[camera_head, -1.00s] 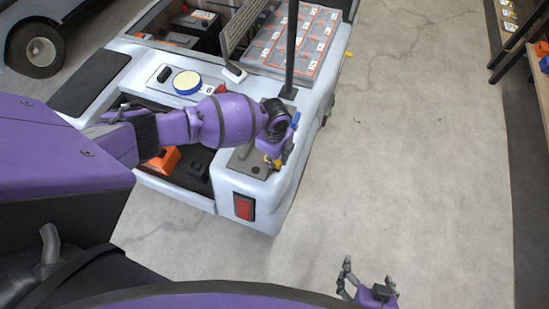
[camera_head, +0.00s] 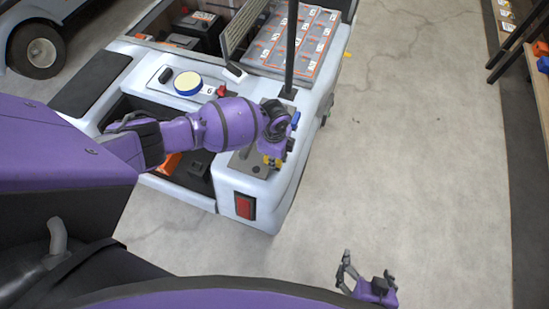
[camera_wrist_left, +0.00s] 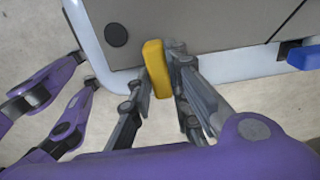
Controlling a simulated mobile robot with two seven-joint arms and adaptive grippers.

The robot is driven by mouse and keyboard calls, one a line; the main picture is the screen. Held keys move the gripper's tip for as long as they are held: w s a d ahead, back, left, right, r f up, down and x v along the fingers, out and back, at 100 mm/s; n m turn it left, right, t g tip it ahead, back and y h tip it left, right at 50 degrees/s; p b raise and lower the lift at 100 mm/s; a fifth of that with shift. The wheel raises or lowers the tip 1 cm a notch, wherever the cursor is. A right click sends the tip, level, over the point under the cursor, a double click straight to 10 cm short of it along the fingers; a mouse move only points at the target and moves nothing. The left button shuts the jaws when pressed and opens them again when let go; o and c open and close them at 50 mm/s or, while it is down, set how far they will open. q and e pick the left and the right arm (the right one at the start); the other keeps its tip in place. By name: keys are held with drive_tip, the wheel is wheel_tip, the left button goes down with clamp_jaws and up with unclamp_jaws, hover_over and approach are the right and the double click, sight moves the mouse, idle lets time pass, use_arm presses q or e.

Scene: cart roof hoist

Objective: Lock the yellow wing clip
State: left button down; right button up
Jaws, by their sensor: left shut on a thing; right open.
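The yellow wing clip (camera_wrist_left: 155,68) stands out from a grey panel in the left wrist view. In the head view only a small yellow part (camera_head: 270,161) of it shows, beside my left gripper. My left gripper (camera_wrist_left: 159,85) is shut on the clip, with fingers on both sides of it. In the head view my left gripper (camera_head: 273,156) is over the cart's rear corner, partly hidden by its own wrist. My right gripper (camera_head: 367,271) is open and empty, low over the floor, well away from the clip.
The white cart (camera_head: 264,205) has a red tail light (camera_head: 244,206) below the panel. A black post (camera_head: 291,50) rises close behind my left wrist. A blue part (camera_head: 295,118) sits beside it. Floor to the right is clear.

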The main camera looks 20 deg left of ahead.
use_arm(q)
drive_tip(key=c, duration=1.8)
unclamp_jaws()
drive_tip(key=shift+w+a+r, duration=0.2)
drive_tip(key=shift+o, duration=0.8)
drive_tip(key=shift+s+d+f, duration=0.1)
drive_tip(key=shift+s, duration=0.05)
wheel_tip(320, 180, up, 12)
